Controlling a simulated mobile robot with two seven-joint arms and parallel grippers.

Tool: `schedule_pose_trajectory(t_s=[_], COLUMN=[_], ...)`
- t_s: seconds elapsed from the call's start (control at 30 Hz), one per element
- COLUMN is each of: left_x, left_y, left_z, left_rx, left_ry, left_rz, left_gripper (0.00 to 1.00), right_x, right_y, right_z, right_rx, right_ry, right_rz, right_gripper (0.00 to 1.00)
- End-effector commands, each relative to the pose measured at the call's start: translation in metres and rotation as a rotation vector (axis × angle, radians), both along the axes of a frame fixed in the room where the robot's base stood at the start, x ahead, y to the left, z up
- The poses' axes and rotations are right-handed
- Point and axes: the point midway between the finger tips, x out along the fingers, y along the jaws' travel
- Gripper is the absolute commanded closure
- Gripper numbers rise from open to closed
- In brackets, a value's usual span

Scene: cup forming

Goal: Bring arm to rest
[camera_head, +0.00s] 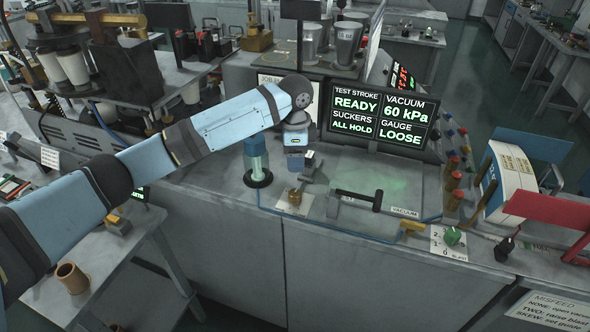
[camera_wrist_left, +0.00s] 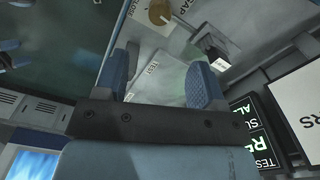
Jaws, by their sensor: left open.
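My left arm (camera_head: 225,125) is light blue with dark joints and reaches in from the left across the bench in the head view. It bends down at the wrist, and my left gripper (camera_head: 295,162) hangs over the bench in front of the display. In the left wrist view the blue fingers of my left gripper (camera_wrist_left: 162,62) are spread apart, with no object held between them. My right gripper is in neither view.
A display (camera_head: 380,117) reads READY, 60 kPa, ALL HOLD and LOOSE. A blue cylinder (camera_head: 256,160) stands left of the gripper. A black-handled lever (camera_head: 358,199) and a brass knob (camera_head: 294,197) are on the bench nearby. A brown cup (camera_head: 71,278) is on the lower-left table.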

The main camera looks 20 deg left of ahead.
Motion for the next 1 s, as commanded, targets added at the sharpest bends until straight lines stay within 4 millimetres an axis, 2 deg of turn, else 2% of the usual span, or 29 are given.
schedule_pose_trajectory(t_s=[0.13, 0.5, 0.63, 0.77, 0.9, 1.0], left_x=[0.0, 0.0, -0.009, -0.037, -0.084, -0.118], left_y=[0.0, 0.0, -0.008, -0.031, -0.059, -0.072], left_z=[0.006, 0.006, -0.005, -0.037, -0.076, -0.096], left_rx=[0.0, 0.0, -0.011, -0.053, -0.13, -0.186], left_ry=[0.0, 0.0, 0.002, -0.004, -0.025, -0.046], left_rz=[0.0, 0.0, -0.005, -0.007, 0.024, 0.072], left_gripper=[0.37, 0.37, 0.37, 0.37, 0.37, 0.37], right_x=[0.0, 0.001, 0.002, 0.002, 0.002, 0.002], right_y=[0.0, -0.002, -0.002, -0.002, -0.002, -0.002], right_z=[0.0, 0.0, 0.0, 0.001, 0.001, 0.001], right_rx=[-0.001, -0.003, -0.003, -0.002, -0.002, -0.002], right_ry=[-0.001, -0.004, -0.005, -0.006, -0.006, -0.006], right_rz=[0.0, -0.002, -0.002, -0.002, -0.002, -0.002], right_gripper=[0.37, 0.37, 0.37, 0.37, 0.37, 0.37])
